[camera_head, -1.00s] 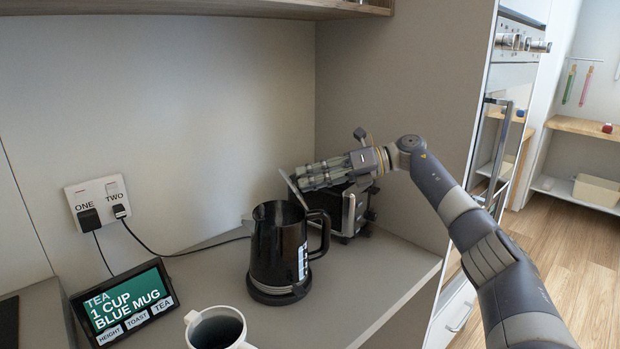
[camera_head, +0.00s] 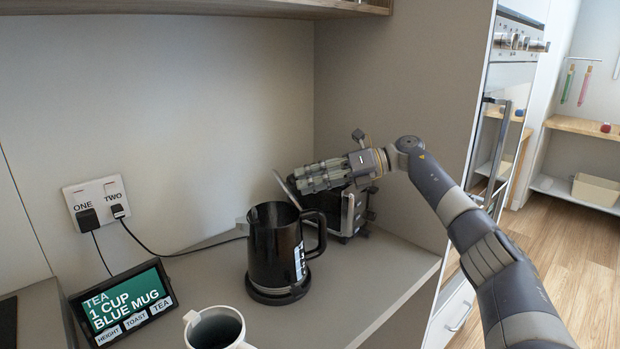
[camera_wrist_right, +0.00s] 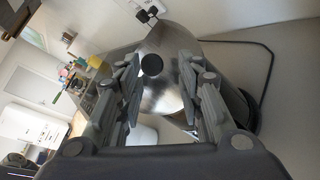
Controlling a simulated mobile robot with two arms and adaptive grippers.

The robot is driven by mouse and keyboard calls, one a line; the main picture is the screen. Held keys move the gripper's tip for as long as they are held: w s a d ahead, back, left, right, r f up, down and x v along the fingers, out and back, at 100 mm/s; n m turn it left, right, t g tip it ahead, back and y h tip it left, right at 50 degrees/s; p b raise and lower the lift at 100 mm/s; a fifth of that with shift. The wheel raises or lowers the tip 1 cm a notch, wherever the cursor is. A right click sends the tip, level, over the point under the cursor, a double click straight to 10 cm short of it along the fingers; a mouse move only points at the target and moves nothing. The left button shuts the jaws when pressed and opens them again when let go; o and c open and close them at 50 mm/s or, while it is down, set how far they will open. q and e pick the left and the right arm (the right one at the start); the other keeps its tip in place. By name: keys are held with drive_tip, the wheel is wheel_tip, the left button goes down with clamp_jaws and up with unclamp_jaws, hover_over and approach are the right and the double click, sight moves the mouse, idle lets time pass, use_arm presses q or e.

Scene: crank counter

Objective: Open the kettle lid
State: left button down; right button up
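The black kettle (camera_head: 272,255) stands upright on its round base on the counter, with its handle on the right. Its top is open and dark inside. The lid (camera_head: 285,187) is up, standing steeply tilted over the rim near the fingertips of my right gripper (camera_head: 298,182). In the right wrist view the lid (camera_wrist_right: 165,85) is a shiny metal disc with a black knob (camera_wrist_right: 152,65). The fingers of my right gripper (camera_wrist_right: 160,72) are spread on either side of the knob, with a gap between them. My left gripper is not in view.
A metal toaster (camera_head: 352,212) stands behind the kettle, close under my right gripper. A white mug (camera_head: 190,338) is at the front, and a tilted screen (camera_head: 125,303) at left. Cables run from the wall sockets (camera_head: 97,200). The counter right of the kettle is clear.

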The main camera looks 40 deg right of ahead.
drive_tip(key=shift+w+d, duration=0.1)
drive_tip(key=shift+r, duration=0.15)
drive_tip(key=shift+s+d+r, duration=0.1)
drive_tip(key=shift+s+d, duration=0.1)
drive_tip(key=shift+s, duration=0.05)
drive_tip(key=v, duration=1.1)
drive_tip(key=shift+s+d, duration=0.1)
drive_tip(key=shift+d, duration=0.05)
